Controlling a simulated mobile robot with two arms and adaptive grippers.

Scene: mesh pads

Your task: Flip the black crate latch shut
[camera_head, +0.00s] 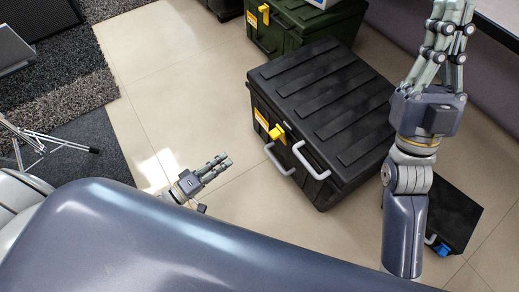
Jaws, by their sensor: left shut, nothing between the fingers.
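The black crate (325,105) stands on the tiled floor, with a ribbed lid lying flat on top. Its yellow latch (277,133) is on the front left side, between two grey handles; I cannot tell whether it is fastened. My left gripper (229,157) is shut and empty, low to the left of the crate and apart from the latch. My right gripper (452,8) is at the upper right, beyond the crate's right side, pointing up the picture. Its fingertips run out at the top edge, so its opening is unclear.
A green crate (300,30) with a yellow latch (264,13) stands behind. A smaller black case (455,215) with a blue latch (440,248) lies at lower right. A metal stand (40,138) is at left. The tiles left of the crate are clear.

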